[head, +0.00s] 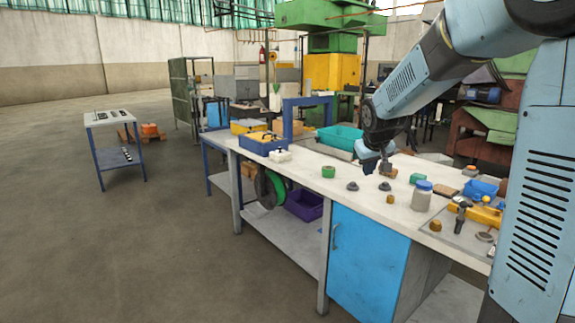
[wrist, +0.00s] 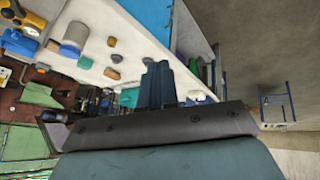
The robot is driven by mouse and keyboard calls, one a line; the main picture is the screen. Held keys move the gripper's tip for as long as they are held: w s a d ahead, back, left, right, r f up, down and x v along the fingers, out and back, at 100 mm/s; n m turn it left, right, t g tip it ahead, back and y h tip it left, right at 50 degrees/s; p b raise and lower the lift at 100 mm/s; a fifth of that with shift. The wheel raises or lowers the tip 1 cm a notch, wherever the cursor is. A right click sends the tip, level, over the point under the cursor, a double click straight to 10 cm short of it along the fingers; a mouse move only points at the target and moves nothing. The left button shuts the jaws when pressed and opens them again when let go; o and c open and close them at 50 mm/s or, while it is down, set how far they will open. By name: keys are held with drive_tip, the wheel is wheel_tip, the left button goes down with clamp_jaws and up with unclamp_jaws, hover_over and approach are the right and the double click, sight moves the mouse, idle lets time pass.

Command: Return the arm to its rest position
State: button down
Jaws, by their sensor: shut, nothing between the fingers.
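My gripper (head: 377,164) is at the end of my arm, above the middle of the workbench (head: 300,185). It points down, and its fingers are shut with nothing held. In the wrist view the closed fingers of my gripper (wrist: 157,86) stand side by side over the bench top. My arm reaches in from the right side of the head view, with its forearm slanting down to the left. A small brown block (head: 388,173) lies just right of the fingertips; whether they touch cannot be told.
A blue frame (head: 306,117) rises behind. Open floor lies left, with a small side table (head: 110,120).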

drive_tip(key=s+r+m, duration=0.2)
drive_tip(key=s+r, duration=0.1)
drive_tip(key=s, duration=3.1)
drive_tip(key=shift+d+r+m+g+y, duration=0.2)
drive_tip(key=shift+m+g+y, duration=0.1)
drive_tip(key=shift+g+y, duration=0.1)
